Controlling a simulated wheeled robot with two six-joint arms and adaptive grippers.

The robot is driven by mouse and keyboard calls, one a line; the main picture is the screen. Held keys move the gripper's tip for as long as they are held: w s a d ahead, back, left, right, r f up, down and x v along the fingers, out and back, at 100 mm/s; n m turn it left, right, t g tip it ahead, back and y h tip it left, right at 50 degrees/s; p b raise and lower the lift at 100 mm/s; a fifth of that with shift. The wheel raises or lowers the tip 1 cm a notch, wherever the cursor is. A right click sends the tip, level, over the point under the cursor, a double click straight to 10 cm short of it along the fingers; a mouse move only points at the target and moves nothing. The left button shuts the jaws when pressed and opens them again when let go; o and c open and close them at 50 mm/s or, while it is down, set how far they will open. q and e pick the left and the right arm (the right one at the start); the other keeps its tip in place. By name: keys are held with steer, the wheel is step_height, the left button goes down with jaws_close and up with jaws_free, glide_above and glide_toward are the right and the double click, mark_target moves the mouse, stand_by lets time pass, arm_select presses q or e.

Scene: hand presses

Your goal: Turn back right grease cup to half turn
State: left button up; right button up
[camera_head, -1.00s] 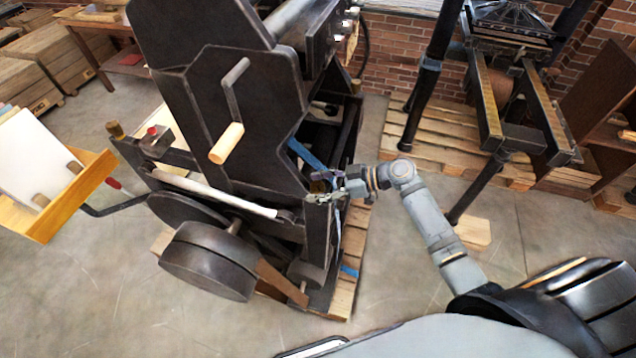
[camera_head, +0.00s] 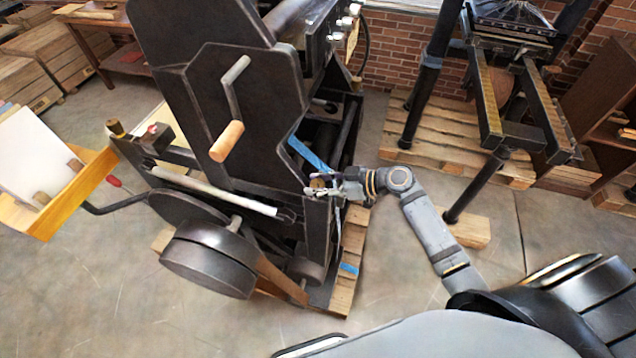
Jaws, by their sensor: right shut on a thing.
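The dark hand press (camera_head: 165,120) stands in the middle of the view. My right arm comes in from the lower right, and my right gripper (camera_head: 326,187) is at the press's right-hand corner post. The gripper is shut on a small brass-coloured grease cup (camera_head: 317,183) on top of that corner. The fingers partly hide the cup, and its turn angle is too small to tell. Another brass-coloured cup (camera_head: 115,127) sits on the far left corner of the press. My left gripper is not in view.
A crank with a wooden handle (camera_head: 227,141) sticks out from the press side. A yellow wooden tray (camera_head: 80,194) is at the left. A second press on a pallet (camera_head: 440,135) stands at the back right. The floor at the lower left is clear.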

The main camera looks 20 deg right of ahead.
steer(key=o, duration=1.2)
steer(key=shift+v, duration=6)
steer(key=shift+f, duration=0.1)
